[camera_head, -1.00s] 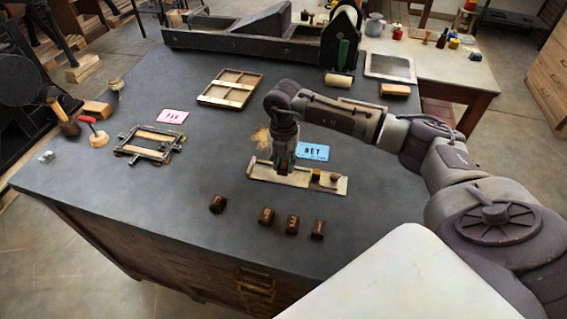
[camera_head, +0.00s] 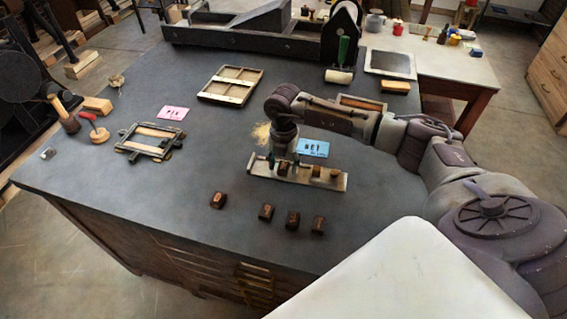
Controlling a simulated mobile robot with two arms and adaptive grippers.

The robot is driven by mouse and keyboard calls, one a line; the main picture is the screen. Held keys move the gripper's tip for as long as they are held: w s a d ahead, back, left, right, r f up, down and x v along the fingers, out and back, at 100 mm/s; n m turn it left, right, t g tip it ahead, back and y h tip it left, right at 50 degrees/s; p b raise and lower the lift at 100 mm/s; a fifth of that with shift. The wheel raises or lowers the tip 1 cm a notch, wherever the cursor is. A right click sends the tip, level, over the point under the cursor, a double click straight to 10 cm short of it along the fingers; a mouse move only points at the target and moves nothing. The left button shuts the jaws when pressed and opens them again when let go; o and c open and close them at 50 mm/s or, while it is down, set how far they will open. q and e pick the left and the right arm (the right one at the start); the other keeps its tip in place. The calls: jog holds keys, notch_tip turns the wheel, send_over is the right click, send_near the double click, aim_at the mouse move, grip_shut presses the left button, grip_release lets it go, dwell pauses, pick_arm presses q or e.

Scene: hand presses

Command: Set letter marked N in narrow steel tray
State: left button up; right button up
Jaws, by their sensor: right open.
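The narrow steel tray (camera_head: 325,183) lies on the dark bench top in front of a blue card (camera_head: 313,148) that reads NET. Two small letter blocks stand toward its right end, one block (camera_head: 316,171) left of the other (camera_head: 336,173). My right gripper (camera_head: 283,167) is open over the left part of the tray, fingers low. A small brown block seems to sit between the fingers, mostly hidden. Several dark letter blocks stand in front of the tray, such as this one (camera_head: 218,200) at the left. Their letters are too small to read. My left gripper is out of view.
A metal frame (camera_head: 150,142) and a pink card (camera_head: 173,113) lie at left, with a red-handled tool (camera_head: 97,131). A wooden divided tray (camera_head: 231,85) lies behind. A large dark press (camera_head: 250,40) fills the back edge. The bench's front left area is clear.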

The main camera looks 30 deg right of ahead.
aim_at(283, 166)
notch_tip(283, 166, up, 12)
jog(key=b, duration=0.3)
jog(key=shift+r+b, duration=0.15)
jog(key=shift+b, duration=0.15)
